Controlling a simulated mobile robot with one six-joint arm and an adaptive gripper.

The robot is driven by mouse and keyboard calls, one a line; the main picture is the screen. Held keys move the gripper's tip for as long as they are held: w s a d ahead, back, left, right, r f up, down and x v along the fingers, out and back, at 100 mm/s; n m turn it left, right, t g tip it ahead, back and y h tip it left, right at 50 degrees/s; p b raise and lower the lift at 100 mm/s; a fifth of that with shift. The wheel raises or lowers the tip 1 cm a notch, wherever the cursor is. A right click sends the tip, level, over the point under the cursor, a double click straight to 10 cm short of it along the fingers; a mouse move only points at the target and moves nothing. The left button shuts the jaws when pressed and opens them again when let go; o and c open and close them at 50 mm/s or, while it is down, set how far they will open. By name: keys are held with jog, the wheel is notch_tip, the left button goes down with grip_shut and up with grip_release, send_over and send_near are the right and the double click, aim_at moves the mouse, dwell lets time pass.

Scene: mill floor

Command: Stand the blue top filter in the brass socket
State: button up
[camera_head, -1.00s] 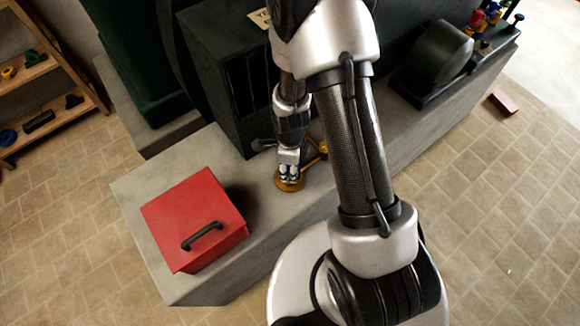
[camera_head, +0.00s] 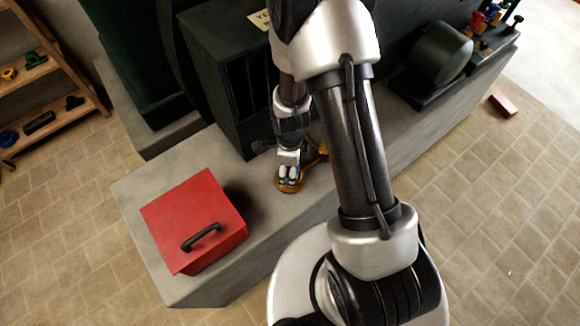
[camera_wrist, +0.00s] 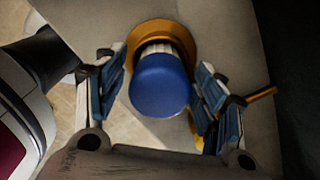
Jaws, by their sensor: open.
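The blue top filter (camera_wrist: 160,88) shows in the wrist view with its blue cap toward the camera and a white pleated body behind it. Its far end is at the brass socket (camera_wrist: 184,34), whose ring shows around and behind it; it looks seated there, though the contact is hidden. My gripper (camera_wrist: 160,92) is open, with one finger on each side of the filter and gaps between. In the head view my gripper (camera_head: 289,176) is low over the brass socket (camera_head: 287,190) on the grey bench; the filter is hard to make out there.
A red box with a black handle (camera_head: 195,220) stands on the bench left of the socket. A dark machine (camera_head: 240,95) rises close behind my gripper. A dark drum (camera_head: 440,55) is farther right. Shelves (camera_head: 45,85) stand at far left. A brass-coloured arm (camera_wrist: 262,93) shows beside the right finger.

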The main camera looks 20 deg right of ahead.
notch_tip(320, 180, up, 12)
jog(key=p, duration=0.4)
jog(key=shift+f, duration=0.15)
jog(key=s+r+n+t, duration=0.25)
jog(key=r+n, duration=0.55)
jog(key=r, duration=0.4)
jog(key=s+r+n+t, duration=0.1)
jog(key=s+r+n, duration=0.3)
jog(key=r+n, duration=0.5)
jog(key=s+r+n+t, duration=0.1)
jog(key=s+r+n, duration=0.5)
jog(key=s+r, duration=0.1)
jog(key=shift+s+r, duration=0.3)
jog(key=shift+s, duration=0.5)
